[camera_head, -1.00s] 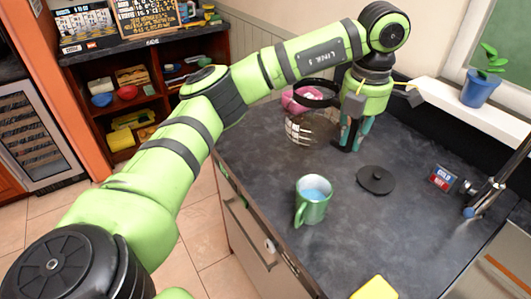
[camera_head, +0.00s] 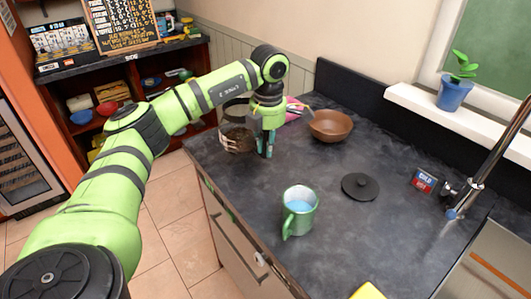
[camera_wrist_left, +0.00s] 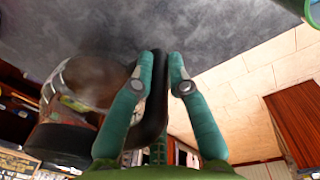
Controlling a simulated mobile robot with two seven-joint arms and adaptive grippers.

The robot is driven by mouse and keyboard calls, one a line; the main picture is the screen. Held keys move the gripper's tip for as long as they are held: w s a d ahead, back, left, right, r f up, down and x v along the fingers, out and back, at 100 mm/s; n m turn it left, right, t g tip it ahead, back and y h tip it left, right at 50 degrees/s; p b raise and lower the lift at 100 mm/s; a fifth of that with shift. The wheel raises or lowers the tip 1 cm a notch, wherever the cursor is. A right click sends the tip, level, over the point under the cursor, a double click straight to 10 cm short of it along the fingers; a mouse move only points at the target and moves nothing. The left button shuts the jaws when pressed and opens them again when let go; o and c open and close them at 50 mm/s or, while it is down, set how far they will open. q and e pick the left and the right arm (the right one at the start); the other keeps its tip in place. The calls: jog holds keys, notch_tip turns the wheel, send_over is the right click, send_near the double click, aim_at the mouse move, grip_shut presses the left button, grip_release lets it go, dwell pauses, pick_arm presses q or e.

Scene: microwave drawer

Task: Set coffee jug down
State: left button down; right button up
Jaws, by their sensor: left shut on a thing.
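The coffee jug (camera_head: 236,138) is glass with a dark rim, at the far left edge of the dark countertop (camera_head: 330,235). My left gripper (camera_head: 266,150) is right beside it, pointing down. In the left wrist view my left gripper (camera_wrist_left: 160,72) is shut on the jug's black handle (camera_wrist_left: 150,125). The jug's glass body (camera_wrist_left: 95,80) shows left of the fingers there. I cannot tell whether its base touches the counter. A round black lid (camera_head: 360,187) lies apart on the counter. My right gripper is not in view.
A green mug (camera_head: 299,212) with blue inside stands near the counter's front edge. A brown bowl (camera_head: 330,126) is behind the gripper, to its right. A faucet (camera_head: 485,160) rises at the right. The counter between mug and gripper is clear.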

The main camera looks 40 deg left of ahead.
aim_at(266, 158)
pick_arm(q)
notch_tip(266, 158, down, 3)
jog(key=shift+a+f+p, duration=0.1)
jog(key=shift+f+p, duration=0.1)
jog(key=shift+p, duration=0.55)
jog(key=shift+f, duration=0.3)
jog(key=shift+f, duration=0.15)
jog(key=c, duration=1.2)
grip_release()
